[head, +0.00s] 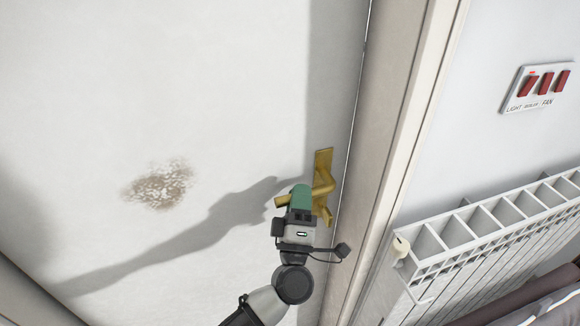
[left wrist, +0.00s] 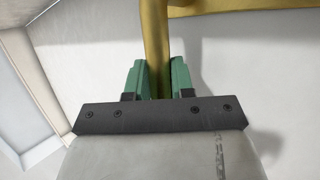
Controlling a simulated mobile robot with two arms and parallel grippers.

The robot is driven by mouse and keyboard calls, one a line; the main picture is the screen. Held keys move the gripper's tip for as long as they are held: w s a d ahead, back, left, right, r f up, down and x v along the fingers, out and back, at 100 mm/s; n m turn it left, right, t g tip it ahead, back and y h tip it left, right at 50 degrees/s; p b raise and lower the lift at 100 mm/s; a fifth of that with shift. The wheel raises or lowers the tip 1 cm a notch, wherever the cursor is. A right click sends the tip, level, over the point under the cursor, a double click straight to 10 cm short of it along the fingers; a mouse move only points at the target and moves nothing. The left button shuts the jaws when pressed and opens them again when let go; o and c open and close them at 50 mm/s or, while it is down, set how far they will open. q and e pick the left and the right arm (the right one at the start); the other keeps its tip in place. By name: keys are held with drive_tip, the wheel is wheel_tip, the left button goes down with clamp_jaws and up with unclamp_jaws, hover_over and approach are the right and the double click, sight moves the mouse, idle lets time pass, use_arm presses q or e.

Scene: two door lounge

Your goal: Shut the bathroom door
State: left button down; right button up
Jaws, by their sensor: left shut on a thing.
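The white bathroom door (head: 200,80) fills the left and middle of the head view. Its right edge lies close along the door frame (head: 390,100), with a thin dark line between them. I cannot tell whether it is latched. A brass handle (head: 323,183) on a brass plate sits near that edge. My left gripper (head: 301,194) is at the handle, its green fingers shut on it. In the left wrist view the brass bar of the handle (left wrist: 154,35) runs down between the two green fingers (left wrist: 159,75). My right gripper is not in view.
A white radiator (head: 490,225) is on the wall right of the door frame, with a knob (head: 400,246) at its near end. A panel with red switches (head: 540,87) is above it. The door has a brown speckled patch (head: 160,186).

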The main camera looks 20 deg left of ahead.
use_arm(q)
drive_tip(key=s, duration=0.1)
drive_tip(key=d+h, duration=0.1)
drive_tip(key=s, duration=0.1)
drive_tip(key=shift+s+d+f+m+h, duration=0.25)
drive_tip(key=shift+s+f+m+h, duration=0.05)
drive_tip(key=shift+s+f+m, duration=0.1)
drive_tip(key=c, duration=1.3)
unclamp_jaws()
drive_tip(key=shift+o, duration=1)
drive_tip(key=shift+s+r, duration=0.15)
drive_tip(key=shift+o, duration=0.6)
drive_tip(key=shift+s+r, duration=0.2)
drive_tip(key=shift+w+f, duration=0.1)
drive_tip(key=shift+w, duration=0.05)
drive_tip(key=b+v, duration=0.3)
drive_tip(key=v, duration=0.8)
